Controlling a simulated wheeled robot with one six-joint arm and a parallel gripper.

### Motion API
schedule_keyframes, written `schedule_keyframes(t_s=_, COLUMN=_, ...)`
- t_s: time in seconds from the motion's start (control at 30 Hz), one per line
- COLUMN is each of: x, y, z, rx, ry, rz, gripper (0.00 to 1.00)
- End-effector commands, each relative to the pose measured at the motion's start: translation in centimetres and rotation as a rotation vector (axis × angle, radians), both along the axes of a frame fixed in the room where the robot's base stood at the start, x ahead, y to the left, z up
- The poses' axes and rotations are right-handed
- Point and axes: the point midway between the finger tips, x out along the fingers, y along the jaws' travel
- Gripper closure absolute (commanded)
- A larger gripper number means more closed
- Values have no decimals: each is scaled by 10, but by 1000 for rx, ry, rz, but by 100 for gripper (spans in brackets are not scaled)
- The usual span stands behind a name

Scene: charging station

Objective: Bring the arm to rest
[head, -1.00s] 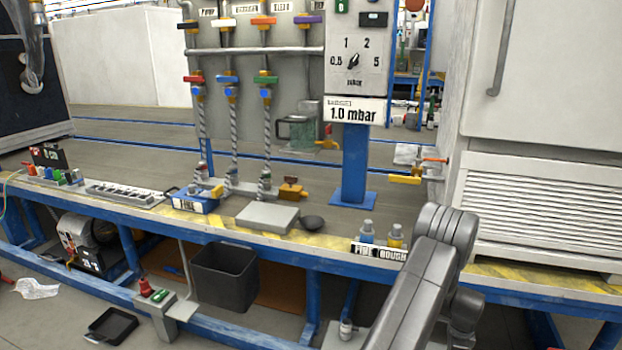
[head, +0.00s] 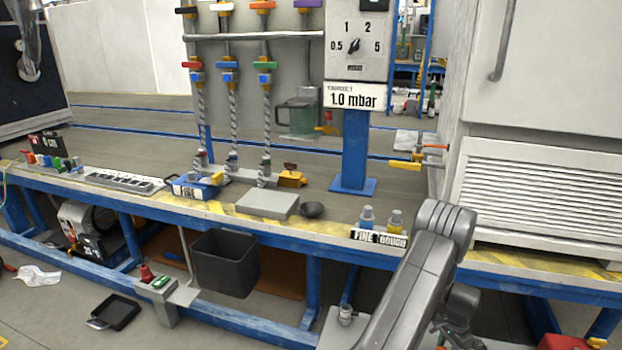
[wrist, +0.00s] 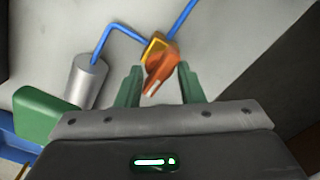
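My arm (head: 425,270) shows as a grey folded link in the lower right of the head view. My gripper is outside the head view. In the wrist view my gripper (wrist: 160,88) has two green fingers standing apart, with nothing clamped between them. An orange handle (wrist: 160,70) on a yellow block (wrist: 154,46) shows between and beyond the fingertips. I cannot tell how far off it is, but a gap shows on each side of it.
The bench (head: 330,232) runs in front of me with a gauge panel (head: 357,40), valves and hoses. A white louvred cabinet (head: 540,200) stands at right. A black bin (head: 225,262) hangs below. In the wrist view, a silver cylinder (wrist: 87,82) and green block (wrist: 48,117) lie left.

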Motion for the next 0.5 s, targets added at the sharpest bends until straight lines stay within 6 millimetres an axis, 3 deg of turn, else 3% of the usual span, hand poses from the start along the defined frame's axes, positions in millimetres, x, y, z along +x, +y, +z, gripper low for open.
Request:
schedule_keyframes(t_s=0.23, x=0, y=0, z=1, rx=0, ry=0, rz=152, gripper=65)
schedule_keyframes(t_s=0.5, x=0, y=0, z=0, rx=0, ry=0, rz=208, gripper=65)
